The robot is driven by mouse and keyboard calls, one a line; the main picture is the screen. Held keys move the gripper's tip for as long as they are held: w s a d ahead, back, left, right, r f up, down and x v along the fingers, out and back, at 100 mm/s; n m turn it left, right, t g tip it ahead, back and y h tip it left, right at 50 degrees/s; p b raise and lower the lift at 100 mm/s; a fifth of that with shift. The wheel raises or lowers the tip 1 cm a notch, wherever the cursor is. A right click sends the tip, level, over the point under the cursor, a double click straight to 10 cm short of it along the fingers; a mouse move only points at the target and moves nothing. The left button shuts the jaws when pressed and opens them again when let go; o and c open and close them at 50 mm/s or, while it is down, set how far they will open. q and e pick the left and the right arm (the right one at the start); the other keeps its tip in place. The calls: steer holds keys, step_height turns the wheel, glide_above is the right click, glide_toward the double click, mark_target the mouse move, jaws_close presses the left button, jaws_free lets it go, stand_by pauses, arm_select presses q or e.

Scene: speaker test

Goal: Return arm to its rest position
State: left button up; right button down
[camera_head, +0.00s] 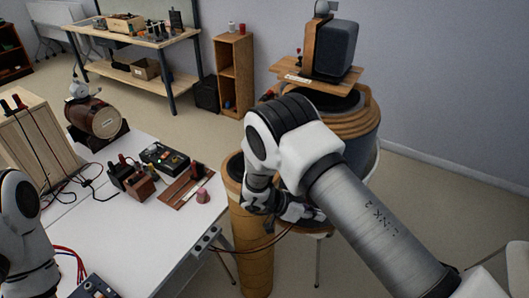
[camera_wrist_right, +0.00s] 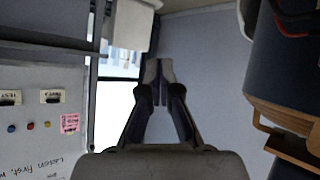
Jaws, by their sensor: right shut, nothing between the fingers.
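My right arm comes in from the lower right of the head view, bends at a white and black joint, and drops down. My right gripper (camera_head: 312,213) hangs between the white table and the large round drum, partly hidden by its wrist. In the right wrist view the right gripper's fingertips (camera_wrist_right: 158,72) are together with nothing between them, above plain grey floor. My left arm shows as a white and black link at the lower left of the head view; its gripper is out of the picture.
A tan column (camera_head: 254,265) stands close to the gripper. The drum (camera_head: 365,125) stands behind my arm, beneath a black speaker (camera_head: 335,48).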

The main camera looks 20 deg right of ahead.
steer(key=s+d+f+n+t+b, duration=0.2)
steer(key=s+d+f+n+b, duration=0.25)
steer(key=f, duration=0.25)
steer(key=s+d+f+n+t+b, duration=0.2)
steer(key=s+d+f+n+b, duration=0.25)
steer(key=f, duration=0.25)
steer(key=s+a+f+n+y, duration=0.3)
steer(key=s+a+n+y, duration=0.1)
steer(key=s+a, duration=0.4)
steer(key=s+a+f+n+g+y, duration=0.1)
steer(key=s+a+f+n+y, duration=0.2)
steer(key=s+a+y, duration=0.4)
steer(key=shift+s+a+f+n+y, duration=0.2)
steer(key=shift+s+a+n+y, duration=0.15)
steer(key=shift+s+n, duration=0.4)
steer(key=shift+w, duration=0.15)
